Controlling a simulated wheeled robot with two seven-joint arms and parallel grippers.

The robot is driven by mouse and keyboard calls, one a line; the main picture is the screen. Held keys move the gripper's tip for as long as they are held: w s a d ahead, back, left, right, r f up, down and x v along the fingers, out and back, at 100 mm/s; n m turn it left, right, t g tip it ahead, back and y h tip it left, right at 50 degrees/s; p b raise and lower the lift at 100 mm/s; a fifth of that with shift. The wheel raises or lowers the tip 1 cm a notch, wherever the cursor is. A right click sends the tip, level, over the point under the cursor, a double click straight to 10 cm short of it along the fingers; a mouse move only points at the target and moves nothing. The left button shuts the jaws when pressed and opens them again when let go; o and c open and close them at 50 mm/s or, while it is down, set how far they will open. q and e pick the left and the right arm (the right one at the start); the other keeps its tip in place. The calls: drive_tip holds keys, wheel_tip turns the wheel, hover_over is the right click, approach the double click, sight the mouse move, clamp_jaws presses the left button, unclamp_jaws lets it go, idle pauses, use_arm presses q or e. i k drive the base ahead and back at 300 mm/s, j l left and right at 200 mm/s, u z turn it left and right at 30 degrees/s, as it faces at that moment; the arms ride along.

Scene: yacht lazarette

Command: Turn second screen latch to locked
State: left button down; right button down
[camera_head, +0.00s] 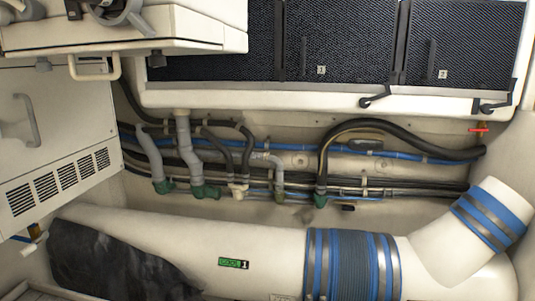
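The second screen (465,45) is a dark mesh panel marked with a small "2" at the upper right. A black latch (497,107) sits on the pale ledge below its right part. The latch has a round knob at its left end and a lever reaching right. I cannot tell from its pose whether it is locked. The first screen (340,40), marked "1", is to the left. A similar black latch (375,98) is below it, its lever slanting up to the right. Neither of my grippers is in view.
Hoses and blue pipes (400,155) run below the ledge. A red handle (479,130) is close under the second screen's latch. A large white duct (270,250) fills the bottom. A vented cabinet (60,140) and a shelf (190,30) are at left.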

sight(487, 109)
drive_tip(key=z, duration=1.4)
